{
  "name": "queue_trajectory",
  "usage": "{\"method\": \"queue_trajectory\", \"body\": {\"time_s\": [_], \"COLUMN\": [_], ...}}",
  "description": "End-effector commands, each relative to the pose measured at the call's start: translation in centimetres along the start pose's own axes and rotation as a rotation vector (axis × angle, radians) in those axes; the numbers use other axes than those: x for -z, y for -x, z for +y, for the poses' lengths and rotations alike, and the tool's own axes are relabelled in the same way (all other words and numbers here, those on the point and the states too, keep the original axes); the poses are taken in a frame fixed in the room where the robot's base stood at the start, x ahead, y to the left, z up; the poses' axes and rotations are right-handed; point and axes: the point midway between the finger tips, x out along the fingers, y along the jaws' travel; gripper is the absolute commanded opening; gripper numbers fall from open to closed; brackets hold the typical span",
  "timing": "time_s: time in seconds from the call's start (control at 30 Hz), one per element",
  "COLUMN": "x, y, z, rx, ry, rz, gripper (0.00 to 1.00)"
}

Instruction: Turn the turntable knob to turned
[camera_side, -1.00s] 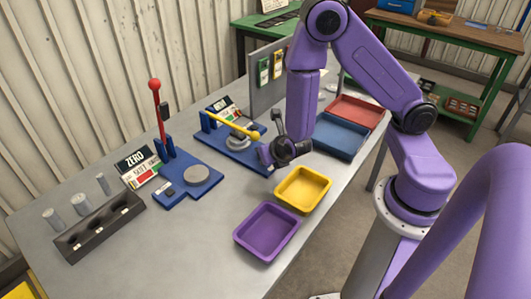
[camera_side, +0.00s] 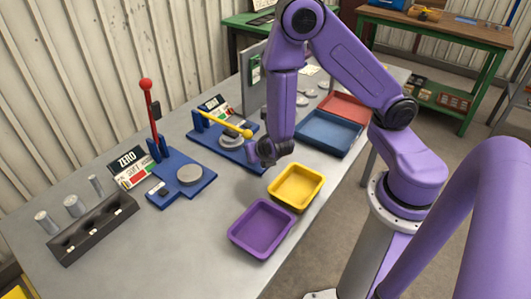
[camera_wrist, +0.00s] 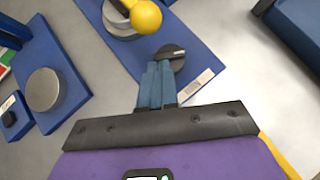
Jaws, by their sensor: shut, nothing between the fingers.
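The black knob (camera_wrist: 172,57) sits on a blue base plate (camera_wrist: 205,50), with a pale line across its top. A small pale label strip (camera_wrist: 197,86) lies beside it. In the wrist view my gripper (camera_wrist: 157,70) is shut and empty, its blue fingertips at the knob's near left edge. I cannot tell whether they touch it. The knob is hidden there.
The lever's yellow ball (camera_wrist: 146,17) is close beyond my fingertips. A second blue base (camera_side: 182,178) with a red-topped lever (camera_side: 150,110) stands to the left. Yellow (camera_side: 280,202), purple (camera_side: 245,247) and blue (camera_side: 328,148) trays lie along the right edge.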

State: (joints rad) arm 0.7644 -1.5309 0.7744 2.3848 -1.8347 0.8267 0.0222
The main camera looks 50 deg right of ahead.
Motion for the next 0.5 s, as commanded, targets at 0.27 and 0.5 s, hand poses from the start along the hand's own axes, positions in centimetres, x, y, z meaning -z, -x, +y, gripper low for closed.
{"method": "queue_trajectory", "body": {"time_s": [0.27,0.5], "x": [2.1,2.1], "y": [4.1,8.0], "z": [0.1,-0.1], "rx": [-0.009,-0.008], "ry": [0.001,-0.001], "rz": [-0.002,-0.001], "gripper": [0.0,0.0]}}
